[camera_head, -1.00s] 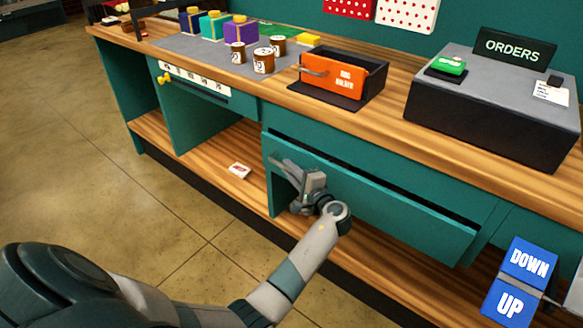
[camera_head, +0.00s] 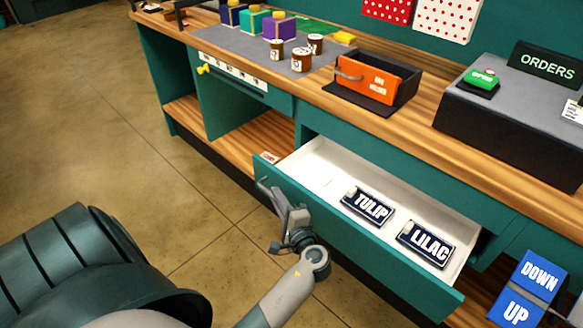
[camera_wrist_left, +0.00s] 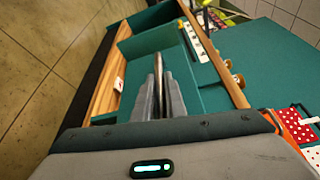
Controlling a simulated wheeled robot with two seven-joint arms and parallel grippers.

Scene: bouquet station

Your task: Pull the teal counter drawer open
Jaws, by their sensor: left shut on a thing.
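The teal counter drawer (camera_head: 400,268) stands well out from the counter, and its white inside (camera_head: 322,168) shows. Two dark plates lie in it, one marked TULIP (camera_head: 368,206) and one marked LILAC (camera_head: 426,243). My left gripper (camera_head: 272,196) is at the left part of the drawer front, shut on the drawer's handle, which the fingers mostly hide. In the left wrist view the fingers (camera_wrist_left: 158,92) are close together beside the teal front. My right gripper is not in view.
The wooden counter top (camera_head: 300,92) holds several jars, an orange bin (camera_head: 366,78) and a grey ORDERS unit (camera_head: 520,112). A blue DOWN/UP block (camera_head: 528,290) is at the lower right. A small white-and-red box (camera_head: 268,157) lies on the lower shelf. The floor at left is clear.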

